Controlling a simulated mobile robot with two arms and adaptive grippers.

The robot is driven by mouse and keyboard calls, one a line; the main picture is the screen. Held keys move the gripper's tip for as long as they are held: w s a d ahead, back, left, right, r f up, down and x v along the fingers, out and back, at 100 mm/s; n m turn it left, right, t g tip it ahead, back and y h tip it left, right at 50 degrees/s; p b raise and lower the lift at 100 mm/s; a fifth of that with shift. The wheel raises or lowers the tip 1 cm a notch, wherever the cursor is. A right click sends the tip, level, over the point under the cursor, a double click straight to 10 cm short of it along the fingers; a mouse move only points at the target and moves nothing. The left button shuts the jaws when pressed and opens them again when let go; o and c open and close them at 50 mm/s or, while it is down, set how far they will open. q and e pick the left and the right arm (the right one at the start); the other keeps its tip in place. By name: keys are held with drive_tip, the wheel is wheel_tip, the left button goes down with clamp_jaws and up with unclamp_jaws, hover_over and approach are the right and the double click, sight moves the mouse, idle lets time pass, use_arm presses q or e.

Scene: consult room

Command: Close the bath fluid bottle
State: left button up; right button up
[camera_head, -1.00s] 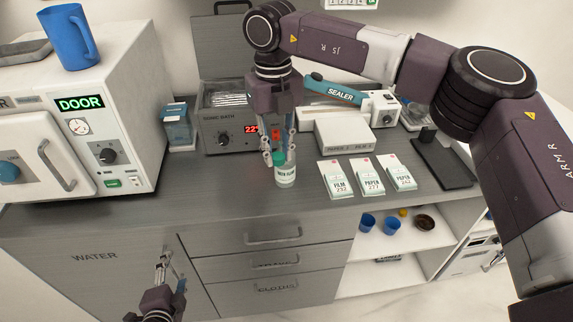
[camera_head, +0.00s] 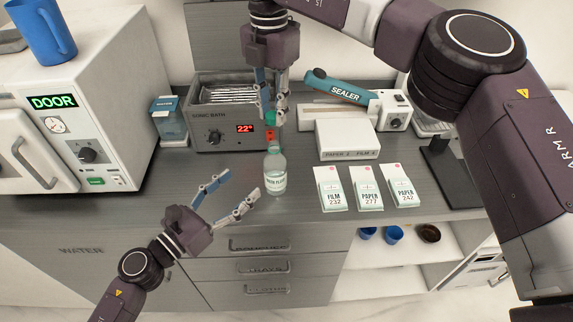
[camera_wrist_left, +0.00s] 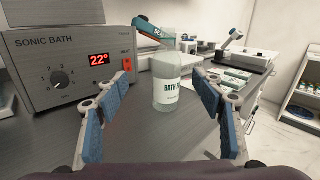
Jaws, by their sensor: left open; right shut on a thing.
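The bath fluid bottle (camera_head: 275,182) is clear with a pale label and stands upright on the counter, its neck uncovered. My right gripper (camera_head: 271,116) is above the neck, shut on a small green cap (camera_head: 270,119) mostly hidden by its fingers. The cap is apart from the bottle. My left gripper (camera_head: 241,184) is open, to the left of the bottle, with its fingers pointing toward it. In the left wrist view the bottle (camera_wrist_left: 167,82) stands beyond and between the open fingers, not touched.
The sonic bath (camera_head: 222,115) stands behind on the left, showing 22°. A teal-handled sealer (camera_head: 345,92) and a white box (camera_head: 347,138) are behind on the right. Several film and paper packs (camera_head: 367,188) lie right of the bottle.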

sight(267, 170)
use_arm(q)
drive_tip(key=shift+s+d+f+m+g+h, duration=0.3)
drive_tip(key=shift+d+f+m+g, duration=0.1)
drive_tip(key=shift+m, duration=0.3)
drive_tip(key=shift+w+r, duration=0.1)
use_arm(e)
drive_tip(key=shift+r, duration=0.1)
use_arm(q)
drive_tip(key=x, duration=1.2)
clamp_jaws()
use_arm(e)
drive_tip(key=shift+f, duration=2.55)
